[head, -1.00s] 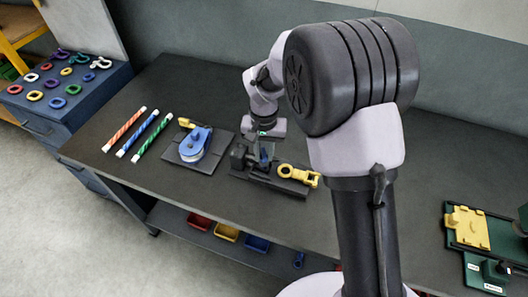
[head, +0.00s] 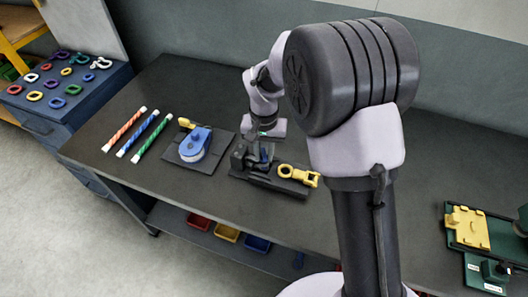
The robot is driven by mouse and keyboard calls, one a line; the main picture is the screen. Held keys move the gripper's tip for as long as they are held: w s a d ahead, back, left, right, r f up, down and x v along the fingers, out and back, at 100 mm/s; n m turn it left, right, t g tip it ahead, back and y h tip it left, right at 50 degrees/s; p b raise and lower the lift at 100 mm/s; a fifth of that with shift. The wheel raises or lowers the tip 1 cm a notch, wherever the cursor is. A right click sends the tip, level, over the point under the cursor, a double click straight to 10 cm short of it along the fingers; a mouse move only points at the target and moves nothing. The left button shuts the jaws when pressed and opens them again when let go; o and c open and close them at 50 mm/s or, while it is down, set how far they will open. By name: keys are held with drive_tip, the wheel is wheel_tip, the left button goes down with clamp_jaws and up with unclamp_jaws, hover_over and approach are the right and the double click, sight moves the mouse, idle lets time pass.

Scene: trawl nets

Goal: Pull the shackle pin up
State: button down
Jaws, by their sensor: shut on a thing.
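My gripper (head: 259,160) points down at the dark fixture plate (head: 268,183) on the bench. Its fingers are closed around a small upright part there, which I take to be the shackle pin; the fingers mostly hide it. A bit of blue shows beside the fingers, too small to make out. A yellow fitting with a round eye (head: 285,171) lies on the right end of the same plate, apart from the fingers.
Left of the fixture, a blue pulley block (head: 195,143) with a yellow end lies on a dark mat. Three striped rods (head: 145,134) lie further left. A green fixture with a yellow plate (head: 468,228) stands at the far right. The bench behind is clear.

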idle(0.4)
wheel_tip(320, 180, up, 4)
drive_tip(key=p, duration=0.3)
drive_tip(key=shift+w+f, duration=0.1)
drive_tip(key=shift+f, duration=0.15)
drive_tip(key=c, duration=1.2)
unclamp_jaws()
drive_tip(key=shift+c, duration=0.2)
wheel_tip(320, 180, up, 18)
drive_tip(key=p, duration=0.4)
drive_tip(key=shift+f+p, duration=0.25)
drive_tip(key=shift+p, duration=0.15)
